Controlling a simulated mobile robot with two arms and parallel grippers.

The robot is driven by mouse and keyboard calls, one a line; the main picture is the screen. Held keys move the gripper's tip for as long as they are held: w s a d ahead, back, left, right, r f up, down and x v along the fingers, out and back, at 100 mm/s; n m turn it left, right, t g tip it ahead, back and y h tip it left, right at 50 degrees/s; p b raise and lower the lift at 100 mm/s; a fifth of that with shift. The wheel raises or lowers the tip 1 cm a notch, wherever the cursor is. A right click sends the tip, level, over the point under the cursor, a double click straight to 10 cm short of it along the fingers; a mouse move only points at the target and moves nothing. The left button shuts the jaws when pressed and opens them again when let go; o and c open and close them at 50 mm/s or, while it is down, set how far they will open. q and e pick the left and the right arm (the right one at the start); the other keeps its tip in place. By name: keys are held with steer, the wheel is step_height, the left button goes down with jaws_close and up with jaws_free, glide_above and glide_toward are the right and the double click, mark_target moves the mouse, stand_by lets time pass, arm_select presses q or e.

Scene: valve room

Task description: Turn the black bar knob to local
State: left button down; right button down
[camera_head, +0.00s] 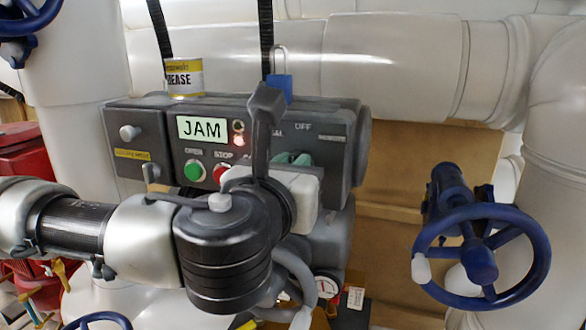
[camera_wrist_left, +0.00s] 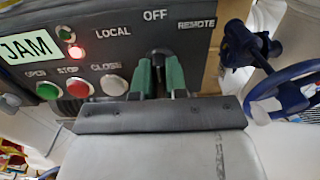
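The grey control box (camera_head: 330,150) has a lit JAM display and a selector labelled LOCAL, OFF and REMOTE. The black bar knob (camera_wrist_left: 158,58) sits below the OFF label in the left wrist view, with its upper end towards OFF; LOCAL lies to its left and REMOTE to its right. My left gripper (camera_wrist_left: 160,75) has its green fingers close together on both sides of the knob, shut on it. In the head view, the left gripper (camera_head: 293,159) reaches the box and the arm hides most of the knob. My right gripper is in neither view.
A green button (camera_head: 196,173) and a red button (camera_head: 221,173) lie left of the knob. A blue handwheel (camera_head: 480,258) stands at the right. A GREASE can (camera_head: 184,79) and a blue padlock (camera_head: 280,88) are above the box. White pipes surround it.

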arm_select(q)
steer(key=shift+f+b, duration=0.1)
steer(key=shift+b, duration=0.25)
steer(key=shift+f+n+b, duration=0.15)
steer(key=shift+n+b, duration=0.9)
steer(key=shift+n, duration=0.05)
steer(key=n+b, duration=0.2)
steer(key=shift+a+n+b, duration=0.1)
steer(key=shift+n+b, duration=0.2)
steer(key=n+b, duration=0.3)
steer(key=n, duration=0.1)
steer(key=shift+a+n+b, duration=0.1)
steer(key=shift+n+b, duration=0.95)
steer(key=shift+n, duration=0.35)
steer(key=c, duration=1.1)
jaws_free()
steer(key=shift+c, duration=0.2)
